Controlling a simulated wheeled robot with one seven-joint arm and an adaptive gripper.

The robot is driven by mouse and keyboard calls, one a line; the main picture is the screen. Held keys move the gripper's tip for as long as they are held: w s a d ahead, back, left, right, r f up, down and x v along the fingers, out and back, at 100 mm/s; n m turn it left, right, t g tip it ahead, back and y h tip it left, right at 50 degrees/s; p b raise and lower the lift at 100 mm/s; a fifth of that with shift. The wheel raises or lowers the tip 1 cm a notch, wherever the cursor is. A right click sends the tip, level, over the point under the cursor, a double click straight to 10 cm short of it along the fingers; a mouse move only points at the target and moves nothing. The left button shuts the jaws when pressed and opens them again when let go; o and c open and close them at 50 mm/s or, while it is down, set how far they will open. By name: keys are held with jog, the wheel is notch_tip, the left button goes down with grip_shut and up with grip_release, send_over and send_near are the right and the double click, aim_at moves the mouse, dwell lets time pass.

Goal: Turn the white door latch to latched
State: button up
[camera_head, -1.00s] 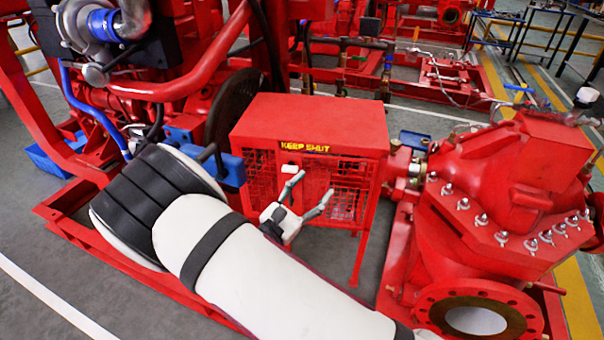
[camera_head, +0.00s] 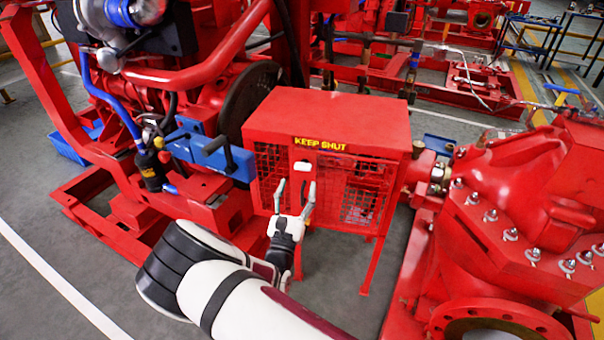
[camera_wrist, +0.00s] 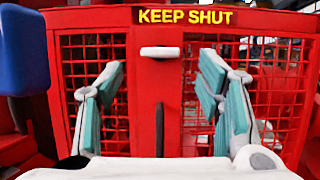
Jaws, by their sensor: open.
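The white latch (camera_head: 303,166) sits on the front of the red guard box (camera_head: 330,115), just below the yellow KEEP SHUT label. In the wrist view the latch (camera_wrist: 159,52) is a small white bar lying horizontally on the red centre post between two mesh doors. My gripper (camera_head: 295,185) is in front of the box, a little below the latch in the head view. In the wrist view its two teal-padded fingers (camera_wrist: 160,85) are wide apart, one on each side of the post, with nothing between them. The latch appears above and beyond them, apparently untouched.
A blue bracket with a dark handle (camera_head: 215,155) juts out left of the box, and a blue block (camera_wrist: 22,50) shows at the wrist view's left. The red pump (camera_head: 530,200) stands close on the right. Grey floor (camera_head: 335,265) is open below the box.

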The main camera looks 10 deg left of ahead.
aim_at(303, 165)
jog(key=x, duration=0.6)
jog(key=shift+b, duration=0.4)
jog(key=c, duration=1.2)
